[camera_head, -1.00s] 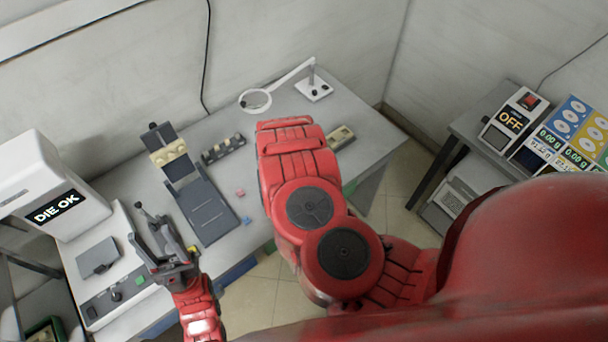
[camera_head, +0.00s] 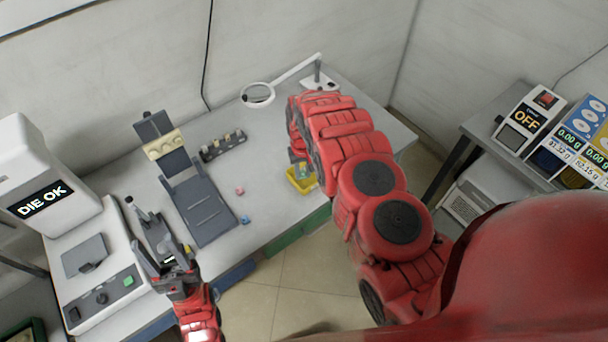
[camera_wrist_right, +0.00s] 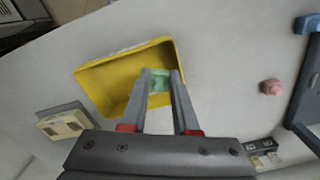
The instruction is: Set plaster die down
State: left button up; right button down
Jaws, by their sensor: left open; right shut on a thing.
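My right gripper (camera_wrist_right: 160,76) is shut on a small green block (camera_wrist_right: 160,84), with one finger on each side of it. The green block may be the plaster die; I cannot tell for sure. It is held over or just inside a yellow tray (camera_wrist_right: 94,78); whether it touches the tray floor I cannot tell.
A "DIE OK" machine (camera_head: 70,270) stands at left. Pink (camera_head: 239,190) and blue (camera_head: 245,219) bits lie loose. A magnifier lamp (camera_head: 258,95) is behind. Scales (camera_head: 570,140) stand right.

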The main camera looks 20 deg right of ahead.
aim_at(304, 175)
jog(key=shift+w+d, duration=0.3)
jog(key=shift+w, duration=0.3)
jog(key=shift+s+f+p, duration=0.1)
jog(key=shift+f+p, duration=0.35)
jog(key=shift+f, duration=0.25)
notch_tip(304, 175, down, 2)
jog(key=shift+f+b, duration=0.1)
jog(key=shift+b, duration=0.3)
jog(key=shift+f, duration=0.25)
jog(key=c, duration=0.9)
grip_release()
jog(key=shift+c, duration=0.2)
jog(key=shift+r, duration=0.15)
